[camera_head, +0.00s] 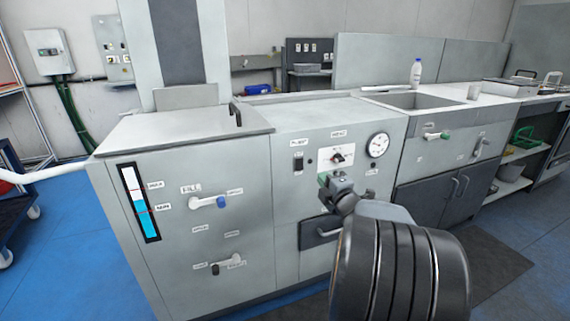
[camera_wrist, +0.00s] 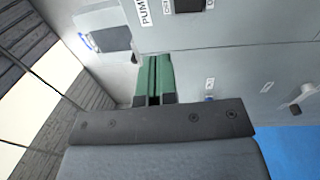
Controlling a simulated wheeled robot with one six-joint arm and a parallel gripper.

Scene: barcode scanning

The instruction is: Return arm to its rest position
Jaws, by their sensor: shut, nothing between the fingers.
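My gripper (camera_head: 324,180) is in front of the grey machine's front panel (camera_head: 300,190), just below the middle dial. In the wrist view its green fingers (camera_wrist: 153,75) are together, with nothing between them. My dark ribbed arm reaches up from the bottom right in the head view. It hides part of the panel and of the dark drawer handle (camera_head: 322,232). I cannot tell whether the fingertips touch the panel.
A round gauge (camera_head: 378,145) and a pump switch (camera_head: 298,163) are on the panel near my gripper. A blue-tipped lever (camera_head: 209,202) juts out to the left. A sink counter (camera_head: 450,103) with a white bottle (camera_head: 415,74) is at right. Blue floor (camera_head: 60,255) lies open at left.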

